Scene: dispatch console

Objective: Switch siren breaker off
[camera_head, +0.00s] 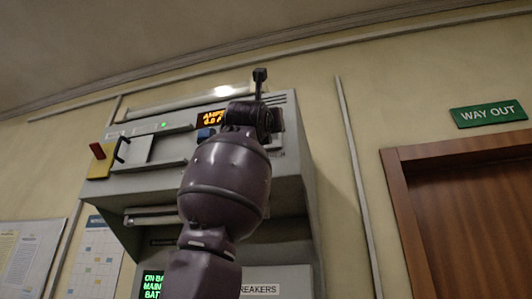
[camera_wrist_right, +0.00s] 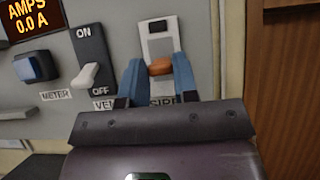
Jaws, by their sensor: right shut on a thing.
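The siren breaker (camera_wrist_right: 158,44) is a pale upright plate with a dark mark near its top and an orange lever (camera_wrist_right: 160,66). Its label below is partly covered and reads "SIRE". My right gripper (camera_wrist_right: 160,76) has one blue finger on each side of the orange lever and is shut on it. The lever's tip shows at mid-plate, below the dark mark; I cannot tell its exact position. In the head view my right arm covers the breaker and my fingers. My left gripper is not in view.
Left of the siren breaker is another breaker (camera_wrist_right: 91,55) marked ON and OFF, with a white lever near OFF. Beyond it are a blue meter switch (camera_wrist_right: 36,67) and a display (camera_wrist_right: 34,16) reading "AMPS 0.0 A". A wooden door (camera_head: 480,220) stands to the right.

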